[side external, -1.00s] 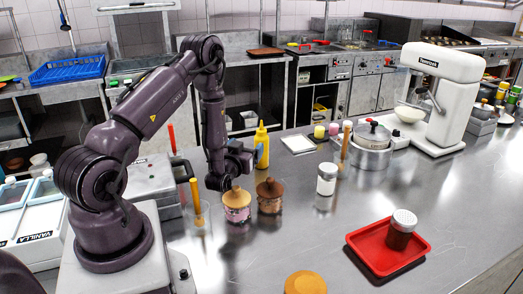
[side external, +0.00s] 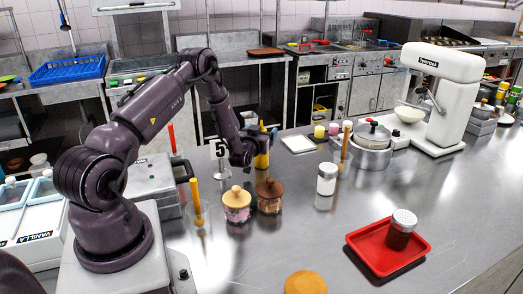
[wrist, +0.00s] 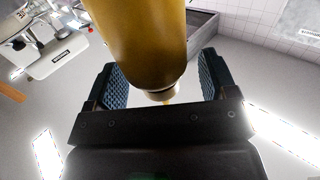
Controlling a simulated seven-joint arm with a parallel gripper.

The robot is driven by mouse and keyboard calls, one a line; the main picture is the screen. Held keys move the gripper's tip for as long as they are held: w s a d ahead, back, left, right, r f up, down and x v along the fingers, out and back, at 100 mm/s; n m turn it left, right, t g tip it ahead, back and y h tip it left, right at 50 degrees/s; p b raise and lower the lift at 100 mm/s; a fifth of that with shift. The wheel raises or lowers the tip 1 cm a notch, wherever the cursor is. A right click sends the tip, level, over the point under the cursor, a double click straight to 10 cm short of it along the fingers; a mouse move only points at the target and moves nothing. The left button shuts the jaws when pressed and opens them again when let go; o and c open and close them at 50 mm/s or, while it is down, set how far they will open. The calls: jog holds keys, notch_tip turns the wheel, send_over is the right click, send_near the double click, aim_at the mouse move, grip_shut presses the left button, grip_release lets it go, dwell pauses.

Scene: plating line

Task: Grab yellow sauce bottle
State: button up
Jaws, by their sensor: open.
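The yellow sauce bottle (side external: 262,160) stands upright on the steel counter, partly covered by my gripper (side external: 259,142) in the side view. In the wrist view the yellow bottle (wrist: 138,40) lies between the two padded fingers of my gripper (wrist: 158,65). The bottle's narrow tip points toward the palm.
Two jars with wooden lids, one pink (side external: 236,208) and one brown (side external: 269,197), stand in front of the bottle. A white-labelled shaker (side external: 326,180) and a pot (side external: 372,160) are to the right. A number 5 sign (side external: 220,150) stands left.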

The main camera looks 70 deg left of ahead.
jog(key=c, duration=1.4)
jog(key=shift+o, duration=0.2)
